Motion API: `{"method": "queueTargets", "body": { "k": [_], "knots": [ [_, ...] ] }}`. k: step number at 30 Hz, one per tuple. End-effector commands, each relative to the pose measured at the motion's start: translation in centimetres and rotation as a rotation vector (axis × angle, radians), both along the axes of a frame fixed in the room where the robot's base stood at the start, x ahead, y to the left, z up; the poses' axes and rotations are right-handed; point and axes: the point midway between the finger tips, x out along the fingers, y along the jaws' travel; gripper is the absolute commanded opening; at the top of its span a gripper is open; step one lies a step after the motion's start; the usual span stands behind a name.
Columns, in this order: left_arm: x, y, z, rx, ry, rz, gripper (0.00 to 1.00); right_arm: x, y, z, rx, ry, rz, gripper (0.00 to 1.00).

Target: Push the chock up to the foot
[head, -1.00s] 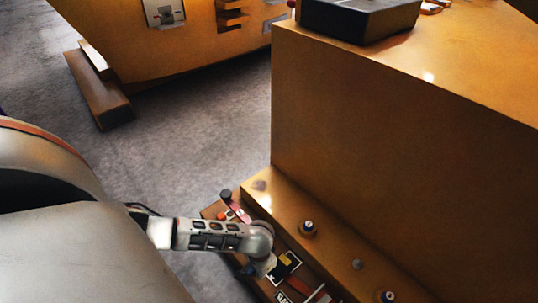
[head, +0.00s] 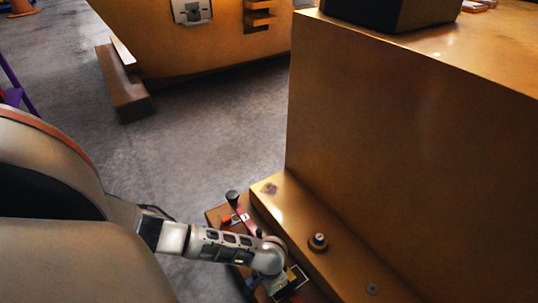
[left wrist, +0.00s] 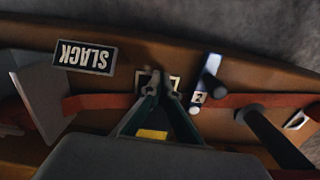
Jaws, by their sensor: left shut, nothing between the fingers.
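My left gripper (left wrist: 160,88) is shut and empty in the left wrist view. Its fingertips are over a small framed label on a brown board (left wrist: 130,30), and contact is unclear. A grey wedge-like block (left wrist: 40,95), perhaps the chock, stands on the board left of the fingers, apart from them. In the head view the wrist hides the fingertips; the arm reaches down to the board (head: 216,216) beside the yellow casting's low foot ledge (head: 290,215). I cannot tell which part is the foot. My right gripper is out of view.
A red strap (left wrist: 237,100) runs along the board past a "SLACK" label (left wrist: 86,57), a blue-white piece (left wrist: 210,70) and a dark post (left wrist: 270,135). The tall casting (head: 410,140) blocks the right. Bare grey floor (head: 215,135) lies beyond the board.

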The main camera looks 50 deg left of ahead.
Motion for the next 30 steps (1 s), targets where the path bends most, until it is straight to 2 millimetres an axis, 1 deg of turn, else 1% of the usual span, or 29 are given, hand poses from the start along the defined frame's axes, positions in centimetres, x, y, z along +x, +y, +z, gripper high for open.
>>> {"method": "queueTargets", "body": {
  "k": [5,8,13,15,19,22,30],
  "knots": [
    [0.1,0.0,0.0,0.000,-0.001,0.000,0.00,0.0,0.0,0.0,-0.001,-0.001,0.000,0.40],
    [0.6,0.0,0.1,0.000,-0.003,0.002,0.00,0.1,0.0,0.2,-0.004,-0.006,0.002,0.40],
    [3.1,-0.5,0.4,-0.002,-0.008,0.004,0.00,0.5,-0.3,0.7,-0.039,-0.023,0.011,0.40],
    [4.2,-0.6,0.3,-0.002,-0.008,0.004,0.00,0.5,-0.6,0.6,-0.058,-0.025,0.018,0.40],
    [5.5,-0.7,0.1,-0.001,-0.004,0.003,0.00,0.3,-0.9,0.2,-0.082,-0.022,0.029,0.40],
    [6.0,-0.8,0.1,-0.001,-0.002,0.001,0.00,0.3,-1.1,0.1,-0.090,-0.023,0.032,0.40],
    [6.2,-0.8,0.1,-0.003,-0.005,0.001,0.00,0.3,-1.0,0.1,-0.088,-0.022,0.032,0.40]
  ]
}}
